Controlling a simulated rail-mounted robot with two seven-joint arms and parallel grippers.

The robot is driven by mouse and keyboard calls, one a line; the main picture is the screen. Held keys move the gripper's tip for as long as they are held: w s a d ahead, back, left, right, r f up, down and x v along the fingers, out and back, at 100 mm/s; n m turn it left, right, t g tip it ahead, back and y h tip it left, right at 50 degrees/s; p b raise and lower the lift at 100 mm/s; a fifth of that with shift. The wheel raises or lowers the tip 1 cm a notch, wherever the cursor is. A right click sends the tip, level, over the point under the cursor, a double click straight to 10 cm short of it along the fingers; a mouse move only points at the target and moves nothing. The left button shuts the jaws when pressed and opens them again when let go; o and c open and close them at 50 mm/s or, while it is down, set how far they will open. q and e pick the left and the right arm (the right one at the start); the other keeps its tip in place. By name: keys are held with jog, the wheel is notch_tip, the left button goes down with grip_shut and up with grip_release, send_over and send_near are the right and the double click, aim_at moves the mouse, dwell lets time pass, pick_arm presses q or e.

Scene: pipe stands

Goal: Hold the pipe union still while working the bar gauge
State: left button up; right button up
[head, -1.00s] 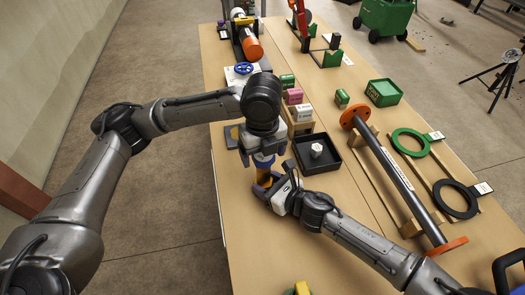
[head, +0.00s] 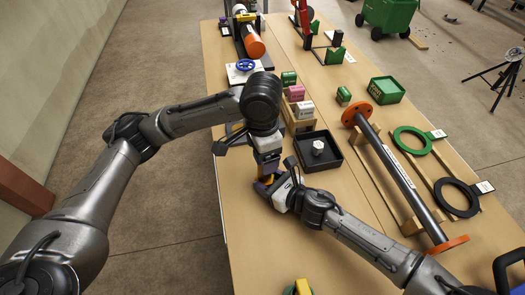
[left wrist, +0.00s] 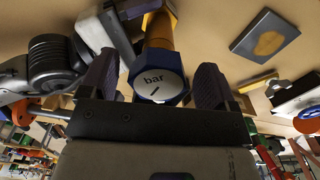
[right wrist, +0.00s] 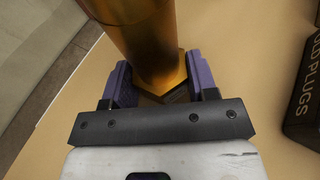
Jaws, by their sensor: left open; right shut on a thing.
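The pipe union is a brass-coloured upright fitting (right wrist: 155,40); part of it shows in the head view (head: 267,179). My right gripper (right wrist: 152,88) is shut on its hexagonal part from the side. The bar gauge (left wrist: 160,75) has a pale face marked "bar" with a short dark mark and a blue hexagonal body, and sits on the brass fitting. My left gripper (left wrist: 157,88) is open, its two fingers on either side of the gauge with visible gaps. In the head view my left wrist hides the gauge.
A black tray (head: 330,164) holding a light knob-like part stands close right of the grippers. Behind it are small boxes (head: 295,93) on a wooden stand. A flanged pipe (head: 400,182) lies to the right, beside green (head: 411,141) and black rings (head: 456,199). The near-left tabletop is bare.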

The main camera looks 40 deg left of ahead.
pick_arm(q)
jog(key=shift+n, duration=1.2)
jog(key=shift+w+d, duration=0.15)
jog(key=shift+w, duration=0.15)
jog(key=shift+c, duration=0.2)
